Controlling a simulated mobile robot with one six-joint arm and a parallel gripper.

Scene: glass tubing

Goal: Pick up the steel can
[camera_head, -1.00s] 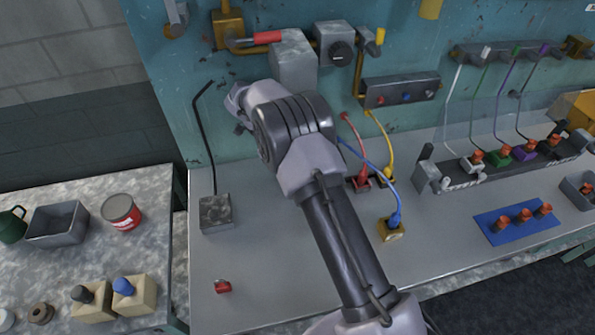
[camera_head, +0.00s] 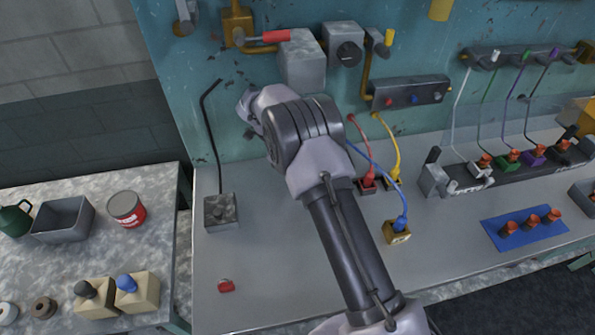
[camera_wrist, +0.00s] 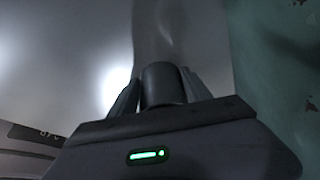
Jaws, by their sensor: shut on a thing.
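My gripper (camera_wrist: 160,90) shows in the wrist view with its two dark fingers closed on the sides of a dark grey, smooth cylinder, which I take to be the steel can (camera_wrist: 164,84). Its rounded near end faces the camera, and its far end is hidden. A pale blurred surface lies beyond it, with a dim vertical streak that may be its reflection. I cannot tell whether the cylinder touches that surface. In the head view my arm hides the gripper and the held cylinder.
A red and white can (camera_head: 127,209) stands on the left table by a grey bin (camera_head: 63,219). On the bench are a grey block with a black rod (camera_head: 221,212), a small red piece (camera_head: 226,286) and a yellow block with a blue cable (camera_head: 397,232).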

